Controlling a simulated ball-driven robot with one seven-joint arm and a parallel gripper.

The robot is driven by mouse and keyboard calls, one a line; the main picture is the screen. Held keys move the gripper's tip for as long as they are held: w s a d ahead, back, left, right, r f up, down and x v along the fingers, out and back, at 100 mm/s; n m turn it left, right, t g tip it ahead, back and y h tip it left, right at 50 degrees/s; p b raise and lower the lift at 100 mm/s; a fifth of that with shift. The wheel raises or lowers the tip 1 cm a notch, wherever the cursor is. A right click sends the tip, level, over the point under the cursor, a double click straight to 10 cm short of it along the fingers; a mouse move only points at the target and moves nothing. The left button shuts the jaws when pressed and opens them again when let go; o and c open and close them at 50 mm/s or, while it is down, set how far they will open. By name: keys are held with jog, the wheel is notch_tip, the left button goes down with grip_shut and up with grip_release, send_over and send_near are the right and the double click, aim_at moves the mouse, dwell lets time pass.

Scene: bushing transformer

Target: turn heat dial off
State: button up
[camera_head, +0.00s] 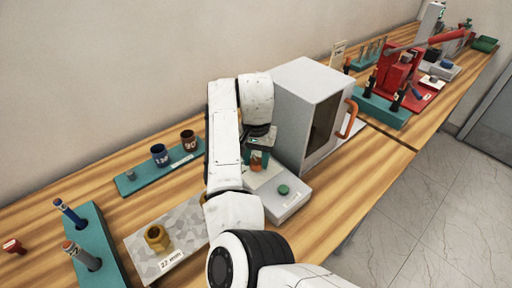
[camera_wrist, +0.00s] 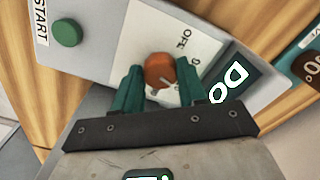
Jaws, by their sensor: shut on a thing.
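The heat dial is an orange-red knob (camera_wrist: 159,71) on a white plate marked "OFF" on a grey control box (camera_wrist: 98,18). My gripper (camera_wrist: 160,82) has its two green fingers on either side of the knob, shut on it. In the head view the knob (camera_head: 257,160) shows as a small orange spot below my wrist, partly hidden by my gripper (camera_head: 257,152). The dial's pointer is too small to read surely.
A green START button (camera_wrist: 67,32) sits on the same box, with a dark display beside the dial. A grey oven (camera_head: 309,95) with an orange handle (camera_head: 349,119) stands just behind. A teal rack with cups (camera_head: 160,156) lies left. A red press (camera_head: 397,75) stands far right.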

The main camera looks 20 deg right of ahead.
jog(key=n+p, duration=0.4)
jog(key=shift+d+r+n+p, duration=0.1)
jog(key=shift+r+n+p, duration=0.15)
jog(key=shift+n+p, duration=0.05)
jog(key=n+p, duration=0.2)
jog(key=n, duration=0.1)
jog(key=shift+f+n, duration=0.15)
jog(key=shift+n, duration=0.15)
jog(key=n, duration=0.5)
jog(key=shift+f, duration=0.1)
jog(key=shift+w+n, duration=0.1)
jog(key=shift+n, duration=2.3)
jog(key=o, duration=1.1)
jog(key=shift+c, duration=0.2)
